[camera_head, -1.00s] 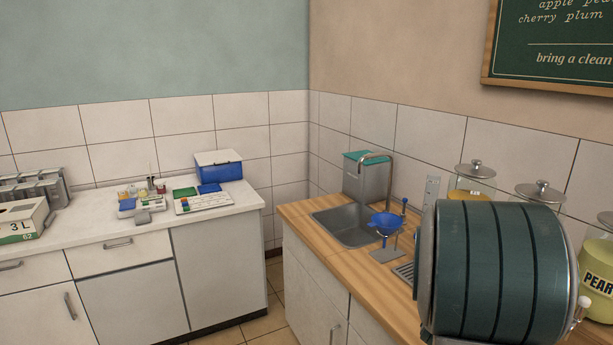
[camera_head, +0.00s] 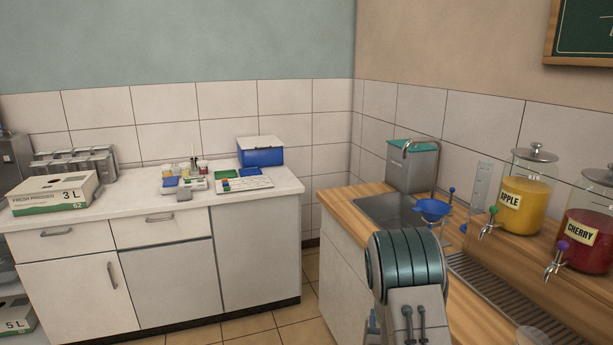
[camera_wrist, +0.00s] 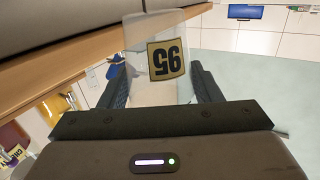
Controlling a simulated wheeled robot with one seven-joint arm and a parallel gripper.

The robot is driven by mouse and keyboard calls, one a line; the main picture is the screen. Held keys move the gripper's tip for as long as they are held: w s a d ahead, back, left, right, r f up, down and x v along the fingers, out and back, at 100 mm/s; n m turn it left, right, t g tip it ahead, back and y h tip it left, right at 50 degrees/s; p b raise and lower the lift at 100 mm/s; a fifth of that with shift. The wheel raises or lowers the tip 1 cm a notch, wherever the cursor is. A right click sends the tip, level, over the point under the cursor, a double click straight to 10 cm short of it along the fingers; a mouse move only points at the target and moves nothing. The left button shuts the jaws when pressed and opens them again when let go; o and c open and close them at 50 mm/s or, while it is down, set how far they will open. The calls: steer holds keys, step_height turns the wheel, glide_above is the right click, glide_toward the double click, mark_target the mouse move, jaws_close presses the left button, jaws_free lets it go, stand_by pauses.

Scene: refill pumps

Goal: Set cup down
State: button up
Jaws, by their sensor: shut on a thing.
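The clear cup (camera_wrist: 190,60) is between the two dark fingers of my gripper (camera_wrist: 160,88) in the wrist view. It carries a square yellow label with dark digits, seen upside down. The gripper is shut on the cup, with a finger on each side. The cup appears empty, though its inside is hard to make out. In the head view, my arm hides part of the right counter and my gripper is not visible. A faint pale round shape shows at the lower right edge there; I cannot tell whether it is the cup.
The wooden counter (camera_head: 345,208) has a sink (camera_head: 385,208), a blue funnel (camera_head: 433,207) and a drip grate (camera_head: 490,290). Apple (camera_head: 522,192) and cherry (camera_head: 590,232) jars with taps stand at right. The white counter (camera_head: 130,212) holds a carton (camera_head: 55,194), small bottles and a blue box (camera_head: 260,152).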

steer(key=a+f+n+y+b, duration=0.1)
steer(key=a+f+n+y, duration=0.15)
steer(key=a+f, duration=0.35)
steer(key=shift+m+y, duration=0.25)
steer(key=s, duration=0.1)
steer(key=s+r, duration=0.1)
steer(key=s, duration=0.1)
steer(key=s+r, duration=0.1)
steer(key=s, duration=0.1)
steer(key=shift+s+a, duration=0.15)
